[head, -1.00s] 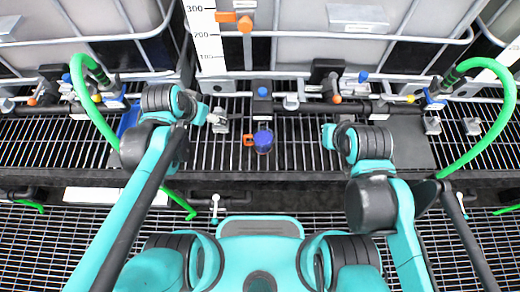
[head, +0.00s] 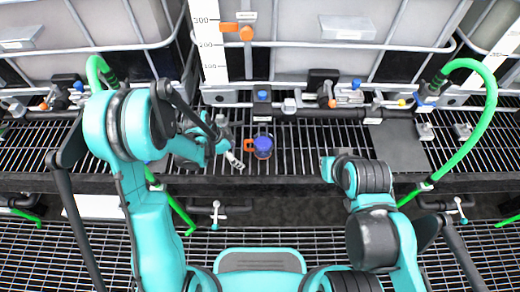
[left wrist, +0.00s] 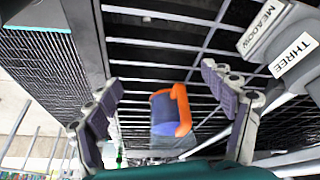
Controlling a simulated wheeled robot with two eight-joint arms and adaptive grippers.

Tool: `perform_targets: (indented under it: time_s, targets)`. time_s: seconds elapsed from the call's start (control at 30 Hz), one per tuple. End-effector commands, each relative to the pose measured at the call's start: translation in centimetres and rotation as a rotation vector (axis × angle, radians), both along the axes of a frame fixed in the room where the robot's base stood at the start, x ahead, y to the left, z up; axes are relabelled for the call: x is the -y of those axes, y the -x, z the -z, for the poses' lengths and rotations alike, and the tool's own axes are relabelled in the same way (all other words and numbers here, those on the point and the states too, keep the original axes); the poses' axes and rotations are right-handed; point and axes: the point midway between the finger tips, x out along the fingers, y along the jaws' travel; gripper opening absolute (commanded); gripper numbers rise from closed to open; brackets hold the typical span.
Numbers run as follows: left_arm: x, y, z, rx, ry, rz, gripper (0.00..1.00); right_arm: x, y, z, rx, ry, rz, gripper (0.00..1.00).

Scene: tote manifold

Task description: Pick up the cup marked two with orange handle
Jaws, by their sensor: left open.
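A small cup (head: 263,148) with a blue inside and an orange handle on its left stands on the black slatted grate in the head view. Its marking cannot be read. My left gripper (head: 229,147) is just left of it, apart from it, with the fingers partly hidden by the arm. In the left wrist view the cup (left wrist: 166,115) lies between the two spread fingers of the left gripper (left wrist: 163,84), its orange handle toward the right finger. Nothing is held. My right gripper (head: 328,168) is at the grate's front, right of the cup; its fingers are not clear.
White caged totes (head: 345,30) stand behind the grate, with a black pipe manifold (head: 320,112) and valves along their front. Green hoses (head: 490,110) hang at both sides. The grate around the cup is mostly clear.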

Motion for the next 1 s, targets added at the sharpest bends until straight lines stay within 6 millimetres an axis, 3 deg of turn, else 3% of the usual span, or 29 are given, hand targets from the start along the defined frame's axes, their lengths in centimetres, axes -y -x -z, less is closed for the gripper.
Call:
perform_targets:
  time_s: [0.2,0.47,0.73,0.83,1.0]
  targets:
    - [3.8,-1.2,0.1,0.000,0.000,0.002,0.82,0.0,0.0,0.9,0.000,0.000,0.000,0.00]
    - [5.3,-1.8,0.0,0.001,0.000,0.000,0.82,0.0,0.0,1.2,0.000,0.000,0.000,0.00]
    - [9.3,-3.2,0.1,0.001,-0.002,0.001,0.82,0.0,0.0,2.2,0.000,0.000,0.000,0.00]
    - [9.6,-3.3,1.2,0.001,0.000,-0.003,0.82,0.0,0.0,3.0,0.000,0.000,0.000,0.00]
    - [9.7,-3.3,1.1,0.001,0.000,-0.004,0.82,0.0,0.0,2.8,0.000,0.000,0.000,0.00]
